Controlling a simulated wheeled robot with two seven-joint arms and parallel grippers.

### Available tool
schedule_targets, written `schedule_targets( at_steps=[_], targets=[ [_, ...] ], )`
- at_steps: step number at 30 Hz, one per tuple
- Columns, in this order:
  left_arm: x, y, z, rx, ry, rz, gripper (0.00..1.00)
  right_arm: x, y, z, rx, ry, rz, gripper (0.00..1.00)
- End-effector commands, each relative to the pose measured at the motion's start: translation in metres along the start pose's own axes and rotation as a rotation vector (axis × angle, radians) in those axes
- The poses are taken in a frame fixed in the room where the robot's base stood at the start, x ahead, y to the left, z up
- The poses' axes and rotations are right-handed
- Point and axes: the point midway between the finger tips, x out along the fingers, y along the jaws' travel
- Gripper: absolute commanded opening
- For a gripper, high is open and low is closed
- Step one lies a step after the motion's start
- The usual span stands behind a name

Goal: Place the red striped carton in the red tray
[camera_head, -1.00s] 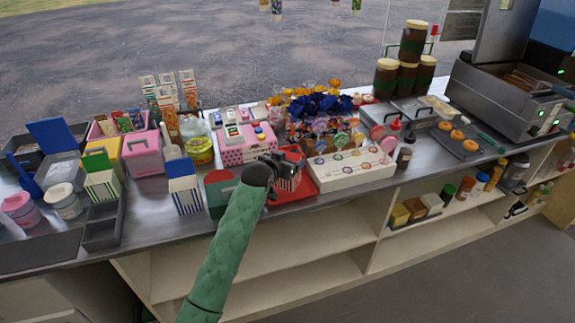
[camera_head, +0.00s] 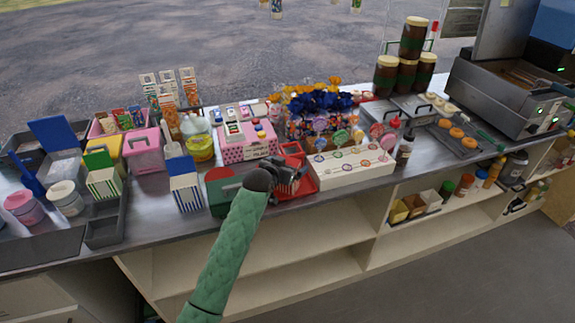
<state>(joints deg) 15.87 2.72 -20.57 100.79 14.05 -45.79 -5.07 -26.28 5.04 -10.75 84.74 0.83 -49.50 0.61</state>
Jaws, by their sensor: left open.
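The red tray (camera_head: 309,187) sits on the counter just left of the white lollipop box, partly covered from view by my left arm and gripper. My left gripper (camera_head: 291,172) is over the tray, with its jaws open. A small red-and-white striped patch, which looks like the red striped carton (camera_head: 288,187), shows just below the gripper within the tray area. Most of it is hidden, so I cannot tell whether the fingers touch it. My right gripper is not in view.
The white lollipop box (camera_head: 352,170) stands close on the right. A blue-topped striped carton (camera_head: 186,190) and a green-and-red box (camera_head: 218,184) stand to the left. A pink dotted box (camera_head: 240,150) is behind. The counter's front edge is close below the tray.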

Motion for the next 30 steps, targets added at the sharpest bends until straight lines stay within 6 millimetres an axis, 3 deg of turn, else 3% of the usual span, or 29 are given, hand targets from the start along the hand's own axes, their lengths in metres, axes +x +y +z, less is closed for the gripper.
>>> schedule_targets(
  at_steps=[8,21,30],
  targets=[
    [-0.011,0.0,-0.001,0.001,0.0,0.0,0.99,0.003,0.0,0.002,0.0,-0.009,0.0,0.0],
    [-0.091,0.0,0.0,0.002,0.001,-0.001,0.99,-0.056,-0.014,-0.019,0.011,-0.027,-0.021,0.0],
    [-0.119,0.0,-0.002,0.0,0.0,0.0,0.99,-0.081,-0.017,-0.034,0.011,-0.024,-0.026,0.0]
  ],
)
